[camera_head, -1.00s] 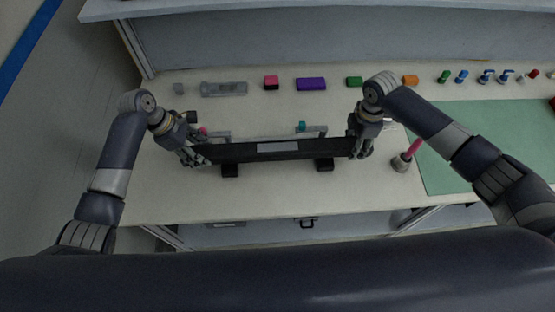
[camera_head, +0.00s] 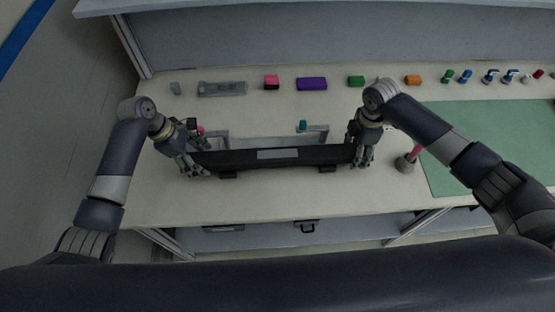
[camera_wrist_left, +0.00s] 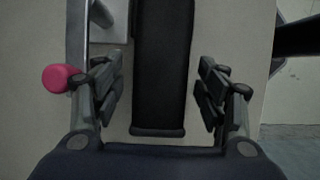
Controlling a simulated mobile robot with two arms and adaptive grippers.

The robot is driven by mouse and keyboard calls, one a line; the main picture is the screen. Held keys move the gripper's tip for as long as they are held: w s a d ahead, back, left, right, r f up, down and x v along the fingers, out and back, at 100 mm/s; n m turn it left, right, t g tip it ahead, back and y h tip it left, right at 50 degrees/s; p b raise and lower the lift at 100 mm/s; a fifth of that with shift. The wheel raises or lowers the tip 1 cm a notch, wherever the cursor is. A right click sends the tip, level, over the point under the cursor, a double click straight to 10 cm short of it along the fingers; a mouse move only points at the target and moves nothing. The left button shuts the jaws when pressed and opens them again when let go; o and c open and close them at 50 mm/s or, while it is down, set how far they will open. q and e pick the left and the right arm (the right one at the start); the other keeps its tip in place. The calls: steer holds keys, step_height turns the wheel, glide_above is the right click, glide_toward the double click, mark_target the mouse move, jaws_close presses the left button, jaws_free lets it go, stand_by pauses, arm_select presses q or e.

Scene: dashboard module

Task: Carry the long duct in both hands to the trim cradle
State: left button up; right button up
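The long duct (camera_head: 240,160), a black bar with a grey label plate on its middle, lies left to right across the workbench. Two dark blocks (camera_head: 228,174) show under its near edge, and it seems to rest on them. My left gripper (camera_head: 192,166) is at its left end. In the left wrist view the duct (camera_wrist_left: 162,70) lies between the fingers of my left gripper (camera_wrist_left: 160,98), with a gap on both sides, so this gripper is open. My right gripper (camera_head: 361,160) is at the right end; whether its fingers touch the duct is unclear. I cannot tell which part is the trim cradle.
Grey metal brackets (camera_head: 313,132) stand just behind the duct. A pink-handled tool (camera_head: 405,163) stands right of my right gripper, beside a green mat (camera_head: 470,140). Coloured blocks, such as a purple one (camera_head: 311,83), line the back. The bench front (camera_head: 270,205) is clear.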

steer(key=shift+r, duration=0.25)
arm_select(q)
steer(key=v, duration=1.2)
arm_select(e)
step_height(320, 180, up, 12)
steer(key=shift+f, duration=0.2)
steer(key=shift+a, duration=0.1)
